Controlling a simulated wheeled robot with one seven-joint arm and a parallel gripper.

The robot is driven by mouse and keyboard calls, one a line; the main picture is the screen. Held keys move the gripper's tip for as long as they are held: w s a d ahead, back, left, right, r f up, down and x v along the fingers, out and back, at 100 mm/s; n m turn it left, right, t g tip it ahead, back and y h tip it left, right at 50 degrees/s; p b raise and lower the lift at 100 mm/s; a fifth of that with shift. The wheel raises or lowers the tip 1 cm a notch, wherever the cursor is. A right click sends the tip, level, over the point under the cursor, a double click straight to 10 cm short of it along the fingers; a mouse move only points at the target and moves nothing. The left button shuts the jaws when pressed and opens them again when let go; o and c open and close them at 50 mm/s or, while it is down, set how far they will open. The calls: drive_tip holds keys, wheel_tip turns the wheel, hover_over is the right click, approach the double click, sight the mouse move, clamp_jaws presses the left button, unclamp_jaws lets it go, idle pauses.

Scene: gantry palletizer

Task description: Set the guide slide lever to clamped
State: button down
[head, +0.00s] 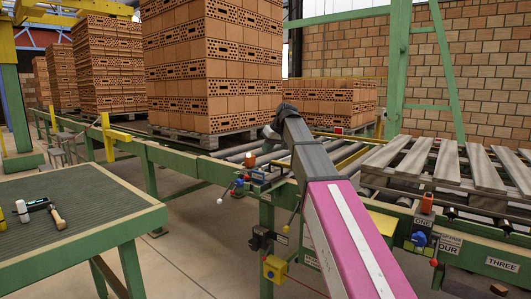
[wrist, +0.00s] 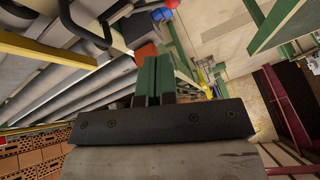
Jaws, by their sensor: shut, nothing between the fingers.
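My arm reaches out over the roller conveyor, and its dark end (head: 285,110) is above the rollers in the head view. In the wrist view my gripper (wrist: 155,62) shows two green fingers side by side, shut and empty. I cannot tell which lever is the guide slide lever. One lever with a blue hub and white ball (head: 220,201) is on the conveyor's near side, left of my arm. Another lever with a red ball (head: 434,262) is right of my arm. A blue and red fitting (wrist: 161,14) shows beyond the fingers, apart from them.
A slatted pallet (head: 445,162) is at right. A green table (head: 75,195) with tools is at left. The conveyor's green frame (head: 180,160) crosses the scene; open floor lies between it and the table.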

drive_tip(key=w+n+g, duration=0.3)
drive_tip(key=w, duration=0.3)
drive_tip(key=shift+w, duration=0.3)
drive_tip(key=shift+f, duration=0.2)
drive_tip(key=s+a+x, duration=0.1)
drive_tip(key=s+x, duration=0.1)
drive_tip(key=x, duration=1.1)
drive_tip(key=shift+s+r, duration=0.15)
drive_tip(key=shift+r, duration=0.1)
